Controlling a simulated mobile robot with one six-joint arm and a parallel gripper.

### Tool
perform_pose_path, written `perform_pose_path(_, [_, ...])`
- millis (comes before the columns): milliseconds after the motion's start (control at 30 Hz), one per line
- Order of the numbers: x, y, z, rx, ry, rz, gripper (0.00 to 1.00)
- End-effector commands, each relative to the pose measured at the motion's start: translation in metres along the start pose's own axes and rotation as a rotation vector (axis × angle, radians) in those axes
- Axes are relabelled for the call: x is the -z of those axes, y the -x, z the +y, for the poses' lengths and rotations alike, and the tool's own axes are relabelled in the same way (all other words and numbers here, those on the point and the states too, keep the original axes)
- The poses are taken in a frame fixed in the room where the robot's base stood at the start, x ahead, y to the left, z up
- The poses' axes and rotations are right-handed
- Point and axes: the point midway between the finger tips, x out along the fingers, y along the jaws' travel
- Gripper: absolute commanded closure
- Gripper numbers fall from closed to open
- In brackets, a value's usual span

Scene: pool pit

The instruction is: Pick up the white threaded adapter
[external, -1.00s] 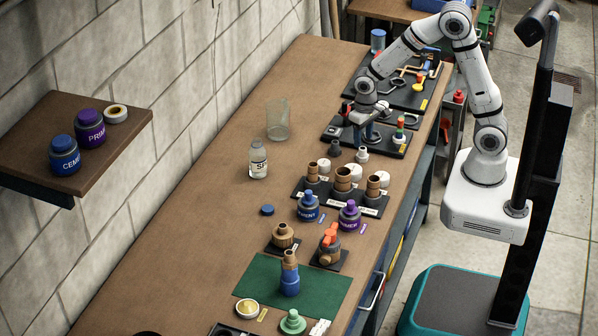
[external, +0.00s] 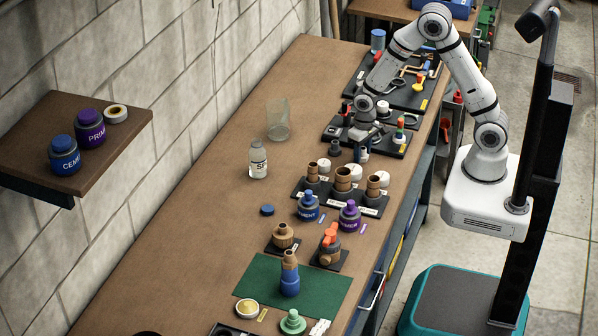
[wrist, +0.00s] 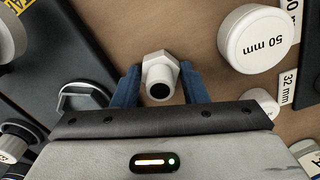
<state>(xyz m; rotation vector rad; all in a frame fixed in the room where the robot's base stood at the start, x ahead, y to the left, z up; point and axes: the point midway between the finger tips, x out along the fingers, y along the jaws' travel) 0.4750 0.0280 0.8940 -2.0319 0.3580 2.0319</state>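The white threaded adapter (wrist: 160,76) has a hex flange and a round dark bore. In the wrist view it sits between the two blue fingers of my gripper (wrist: 160,82), upright on the brown bench. The fingers are spread on either side of it, with a narrow gap; I cannot tell if either touches it. In the external view the adapter (external: 363,157) is partly hidden below my gripper (external: 361,140).
A dark grey fitting (external: 334,147) stands just left of the adapter. A white 50 mm cap (wrist: 256,40) lies to the right in the wrist view. A black tool tray (external: 392,147) is close behind. The bench's left side (external: 215,225) is largely clear.

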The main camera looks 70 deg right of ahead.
Motion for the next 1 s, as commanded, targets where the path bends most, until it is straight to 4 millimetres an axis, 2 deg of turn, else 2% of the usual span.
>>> perform_pose_path(33, [0.0, 0.0, 0.0, 0.0, 0.0, 0.0, 0.69])
perform_pose_path(233, [0.0, 0.0, 0.0, 0.0, 0.0, 0.0, 0.84])
perform_pose_path(533, [0.001, 0.006, 0.0, 0.001, 0.0, 0.002, 0.84])
perform_pose_path(667, [0.001, 0.024, 0.0, 0.002, 0.0, 0.005, 0.84])
perform_pose_path(1000, [0.001, 0.086, 0.0, 0.002, -0.001, 0.003, 0.84])
